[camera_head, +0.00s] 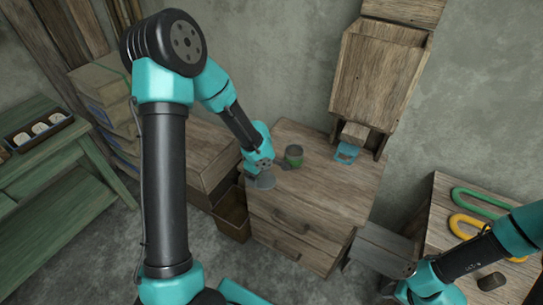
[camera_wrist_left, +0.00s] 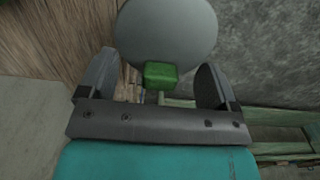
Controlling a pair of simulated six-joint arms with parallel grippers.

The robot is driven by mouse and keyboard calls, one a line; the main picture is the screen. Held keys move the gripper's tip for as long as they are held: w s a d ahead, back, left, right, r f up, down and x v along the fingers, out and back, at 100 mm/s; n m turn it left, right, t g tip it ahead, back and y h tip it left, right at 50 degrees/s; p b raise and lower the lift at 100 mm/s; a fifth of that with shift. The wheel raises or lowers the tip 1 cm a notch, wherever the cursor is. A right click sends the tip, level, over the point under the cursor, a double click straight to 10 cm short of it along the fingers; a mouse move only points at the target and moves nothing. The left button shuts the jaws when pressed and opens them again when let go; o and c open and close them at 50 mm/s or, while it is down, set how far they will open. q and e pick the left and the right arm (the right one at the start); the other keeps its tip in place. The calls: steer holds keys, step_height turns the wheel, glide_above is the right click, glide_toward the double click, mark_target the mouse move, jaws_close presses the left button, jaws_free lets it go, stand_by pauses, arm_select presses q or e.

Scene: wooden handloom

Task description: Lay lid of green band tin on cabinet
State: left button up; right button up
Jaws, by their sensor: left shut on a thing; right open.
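My left gripper (camera_head: 262,172) is shut on the grey round lid (camera_head: 265,182), in the head view at the cabinet's left front edge. In the left wrist view the pale grey disc of the lid (camera_wrist_left: 168,30) stands beyond the fingers, and its green knob (camera_wrist_left: 160,75) sits between them. The green band tin (camera_head: 293,156) stands upright on the wooden cabinet (camera_head: 335,182), right of the gripper. I cannot tell whether the lid touches the cabinet top. My right gripper is not in view; only part of the right arm shows at lower right.
A blue item (camera_head: 347,152) lies on the cabinet near a tall wooden box (camera_head: 375,75) at the back. The cabinet top right of the tin is mostly clear. A right-hand table holds a green loop (camera_head: 480,200) and a yellow loop (camera_head: 470,222). A green bench (camera_head: 60,190) stands left.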

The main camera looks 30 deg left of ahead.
arm_select(q)
steer(key=w+a, duration=0.2)
steer(key=w, duration=0.2)
steer(key=w+a+f, duration=0.1)
steer(key=w+a, duration=0.2)
steer(key=w, duration=0.1)
steer(key=w+a, duration=0.3)
steer(key=w, duration=0.1)
steer(key=shift+w+f, duration=0.1)
steer(key=shift+f, duration=0.05)
steer(key=shift+w+a, duration=0.1)
steer(key=shift+w+a+f, duration=0.15)
steer(key=shift+w, duration=0.05)
steer(key=shift+f, duration=1.65)
steer(key=shift+f, duration=0.15)
steer(key=o, duration=0.7)
steer(key=shift+o, duration=0.2)
step_height(320, 180, up, 12)
